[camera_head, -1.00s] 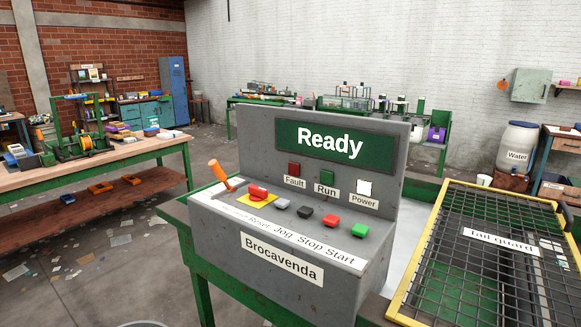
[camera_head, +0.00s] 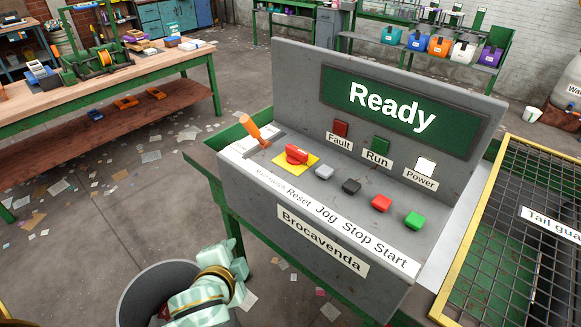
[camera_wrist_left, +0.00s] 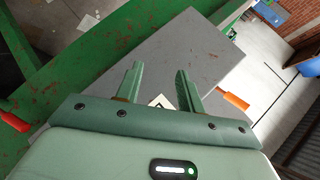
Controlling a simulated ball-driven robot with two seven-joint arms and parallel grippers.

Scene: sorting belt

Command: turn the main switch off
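The main switch (camera_head: 296,154) is a red knob on a yellow plate, on the sloping top of the grey console (camera_head: 330,258). Its small label below is hard to read. My left gripper (camera_head: 238,264), pale green, is low in front of the console's left part, apart from the switch. In the left wrist view the two fingers (camera_wrist_left: 158,70) stand apart with nothing held between them. A grey surface and part of a white label with a dark mark show beyond them. The switch cannot be made out there. My right gripper is not in view.
An orange lever (camera_head: 254,131) stands left of the switch. Grey (camera_head: 324,172), black (camera_head: 351,186), red (camera_head: 381,203) and green (camera_head: 414,220) buttons run to the right. The display (camera_head: 400,108) reads Ready; the power lamp (camera_head: 425,167) is white. A yellow-framed mesh guard (camera_head: 520,230) is at right.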

